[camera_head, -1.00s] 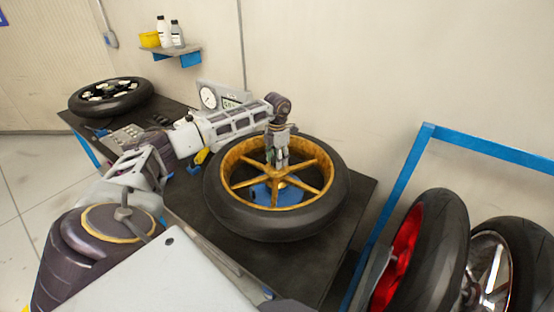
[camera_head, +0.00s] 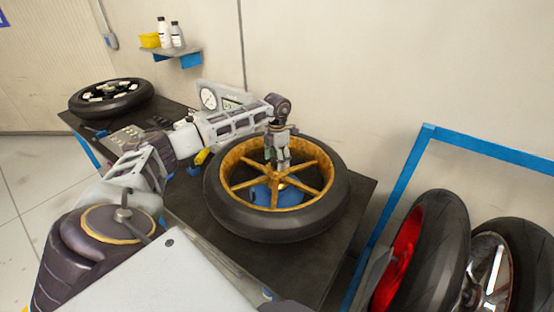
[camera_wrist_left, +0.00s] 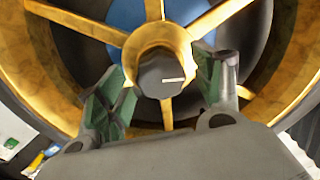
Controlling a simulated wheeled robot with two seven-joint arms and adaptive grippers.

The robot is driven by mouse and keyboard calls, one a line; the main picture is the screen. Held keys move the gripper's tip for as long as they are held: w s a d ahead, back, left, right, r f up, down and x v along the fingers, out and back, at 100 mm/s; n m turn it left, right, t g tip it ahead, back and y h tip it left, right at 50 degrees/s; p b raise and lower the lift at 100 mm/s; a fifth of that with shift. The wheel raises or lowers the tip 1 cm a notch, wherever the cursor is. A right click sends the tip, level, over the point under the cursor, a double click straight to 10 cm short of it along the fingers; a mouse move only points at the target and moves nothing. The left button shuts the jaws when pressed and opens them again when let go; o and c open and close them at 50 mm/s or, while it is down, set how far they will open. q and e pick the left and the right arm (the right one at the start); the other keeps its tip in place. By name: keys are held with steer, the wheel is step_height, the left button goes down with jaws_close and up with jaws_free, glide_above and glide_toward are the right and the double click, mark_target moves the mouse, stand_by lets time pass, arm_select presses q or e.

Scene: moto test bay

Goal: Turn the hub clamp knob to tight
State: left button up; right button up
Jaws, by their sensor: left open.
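The hub clamp knob (camera_wrist_left: 162,76) is dark grey and round, with a white pointer line. It sits in the middle of the gold hub of the wheel (camera_head: 276,230). In the left wrist view the line points right, nearly level. My left gripper (camera_head: 277,168) points down over the hub. In the wrist view the left gripper (camera_wrist_left: 162,88) has its green-padded fingers open on either side of the knob, with gaps showing. In the head view the gripper hides most of the knob. My right gripper is not in view.
The wheel lies flat on a dark bench (camera_head: 345,195) above a blue stand (camera_head: 262,194). A gauge box (camera_head: 222,97) stands behind my left arm. Another wheel (camera_head: 110,98) lies at the far left. A blue rack (camera_head: 395,195) with upright wheels stands at the right.

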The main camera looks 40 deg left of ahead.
mark_target(277, 160)
arm_select(q)
steer(key=shift+r, duration=0.1)
step_height(277, 160, up, 12)
stand_by(0.8)
stand_by(0.7)
